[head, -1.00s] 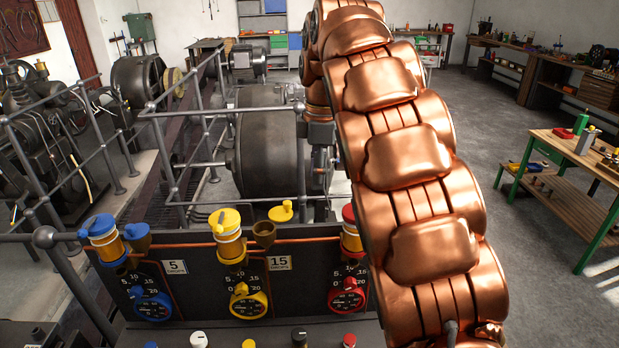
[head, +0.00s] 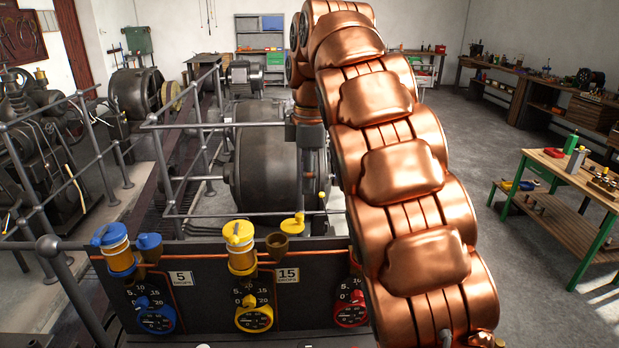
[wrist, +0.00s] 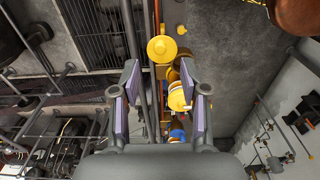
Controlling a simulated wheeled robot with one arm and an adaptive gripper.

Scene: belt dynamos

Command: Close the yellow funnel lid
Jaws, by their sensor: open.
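The yellow funnel lid (head: 293,225) stands raised and tilted beside the mouth of its brass funnel (head: 278,245), which is uncovered. The funnel is right of the yellow-capped cup (head: 240,245) on the dark panel. In the wrist view the yellow lid (wrist: 162,48) is a round disc just beyond the fingertips, and the yellow and white cup (wrist: 177,97) shows by the right finger. My gripper (wrist: 159,68) is open and empty, with the lid ahead of the gap between its purple pads. In the head view it is mostly hidden by my copper arm.
The panel (head: 205,305) carries blue, yellow and red dials. A blue-capped cup (head: 117,248) and a blue funnel lid (head: 148,242) are at left. Grey railings (head: 165,165) and a large dark dynamo (head: 265,160) stand behind. A workbench (head: 570,175) is at right.

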